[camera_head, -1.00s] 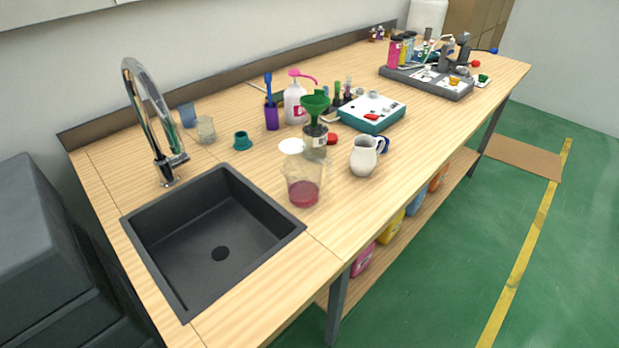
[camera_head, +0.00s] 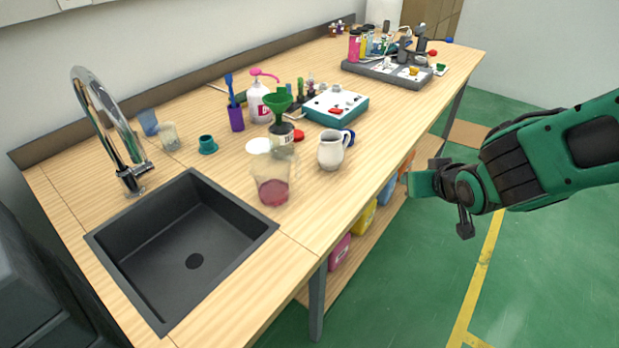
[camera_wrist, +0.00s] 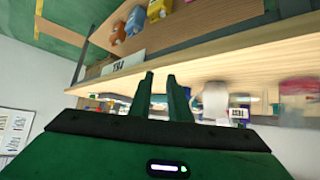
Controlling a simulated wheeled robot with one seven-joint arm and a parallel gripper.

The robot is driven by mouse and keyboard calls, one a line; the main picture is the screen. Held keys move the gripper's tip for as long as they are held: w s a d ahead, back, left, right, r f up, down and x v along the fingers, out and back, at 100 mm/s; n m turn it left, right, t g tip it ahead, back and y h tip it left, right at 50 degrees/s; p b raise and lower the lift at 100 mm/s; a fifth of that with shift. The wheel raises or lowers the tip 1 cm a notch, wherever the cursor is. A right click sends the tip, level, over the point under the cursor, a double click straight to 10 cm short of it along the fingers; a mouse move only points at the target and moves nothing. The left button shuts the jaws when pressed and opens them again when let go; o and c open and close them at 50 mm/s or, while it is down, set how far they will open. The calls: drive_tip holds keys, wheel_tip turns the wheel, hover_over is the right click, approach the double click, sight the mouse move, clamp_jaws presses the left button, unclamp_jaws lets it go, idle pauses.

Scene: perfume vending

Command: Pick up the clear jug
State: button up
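The clear jug (camera_head: 272,178) stands upright on the wooden bench, to the right of the sink, with red liquid in its lower part. A white disc-like thing shows at its top. My gripper (camera_head: 428,186) is beyond the bench's front edge, to the right of the jug and well apart from it. In the wrist view, the two green fingers (camera_wrist: 164,88) have a narrow gap between them with nothing held. A blurred pinkish shape (camera_wrist: 300,88) at the right edge there seems to be the jug's liquid.
A white pitcher (camera_head: 332,149) stands right of the jug. A bottle with a green funnel (camera_head: 280,102) is behind it. The black sink (camera_head: 185,250) is to the left. Bare wood lies in front of the jug. Coloured containers (camera_head: 363,217) sit on the shelf below.

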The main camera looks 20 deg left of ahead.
sight(298, 176)
drive_tip(key=s+a+y, duration=0.1)
drive_tip(key=a, duration=0.3)
drive_tip(key=s+a+n+y, duration=0.1)
drive_tip(key=a, duration=0.3)
drive_tip(key=s+a+n+y, duration=0.1)
drive_tip(key=a, duration=0.3)
drive_tip(key=shift+f+t, duration=0.25)
drive_tip(key=shift+t, duration=0.05)
drive_tip(key=s+a+y, duration=0.1)
drive_tip(key=a, duration=0.1)
drive_tip(key=s+a+n+y, duration=0.1)
drive_tip(key=a, duration=0.2)
drive_tip(key=s+a+n+y, duration=0.1)
drive_tip(key=s+a, duration=0.1)
drive_tip(key=shift+s+a+r, duration=0.1)
drive_tip(key=shift+a+r, duration=0.1)
drive_tip(key=shift+a, duration=0.2)
drive_tip(key=x, duration=0.5)
drive_tip(key=shift+s+a+r, duration=0.1)
drive_tip(key=shift+s+a, duration=0.25)
drive_tip(key=shift+y, duration=0.3)
drive_tip(key=shift+x, duration=3)
clamp_jaws()
